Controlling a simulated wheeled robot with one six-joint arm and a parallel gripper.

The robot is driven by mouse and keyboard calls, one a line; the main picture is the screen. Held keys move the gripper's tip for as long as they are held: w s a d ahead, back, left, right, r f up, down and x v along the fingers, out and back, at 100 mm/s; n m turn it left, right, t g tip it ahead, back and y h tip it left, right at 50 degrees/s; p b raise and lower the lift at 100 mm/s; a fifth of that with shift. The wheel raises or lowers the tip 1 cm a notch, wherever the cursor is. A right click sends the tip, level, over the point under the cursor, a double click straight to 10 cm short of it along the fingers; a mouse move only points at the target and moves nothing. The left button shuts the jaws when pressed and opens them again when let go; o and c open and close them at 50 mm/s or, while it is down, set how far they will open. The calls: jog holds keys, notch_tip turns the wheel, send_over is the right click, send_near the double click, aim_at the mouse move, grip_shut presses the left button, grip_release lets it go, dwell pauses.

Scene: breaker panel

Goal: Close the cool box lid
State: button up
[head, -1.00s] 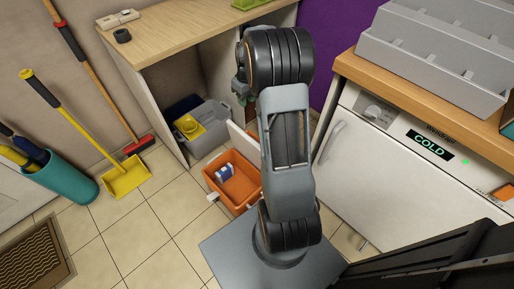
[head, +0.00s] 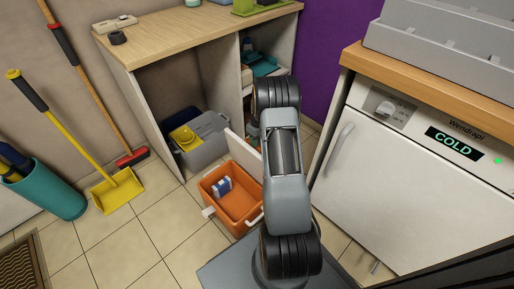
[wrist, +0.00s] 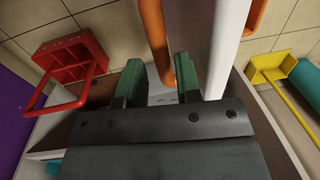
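The cool box (head: 245,222) is an orange box on the floor, open at the top. A small blue and white item (head: 222,186) lies inside. Its white lid (head: 243,153) stands raised at the back edge, partly hidden by my arm. In the wrist view my gripper (wrist: 160,82) has two green fingers, spread apart. A pale panel with a white edge (wrist: 229,50), probably the lid, is close beyond and beside the right finger. Orange parts (wrist: 155,40) show near it. I cannot tell whether a finger touches it. My gripper is hidden in the head view.
A wooden counter unit (head: 190,30) stands behind, with a grey crate (head: 205,150) in its open bay. A white appliance (head: 390,170) is at the right. A yellow dustpan (head: 118,190) and teal bin (head: 50,190) stand left. The wrist view shows a red caddy (wrist: 72,58).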

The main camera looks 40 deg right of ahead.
jog(key=shift+a+f+b, duration=0.2)
jog(key=shift+f+b, duration=0.2)
jog(key=shift+f, duration=1.25)
grip_shut()
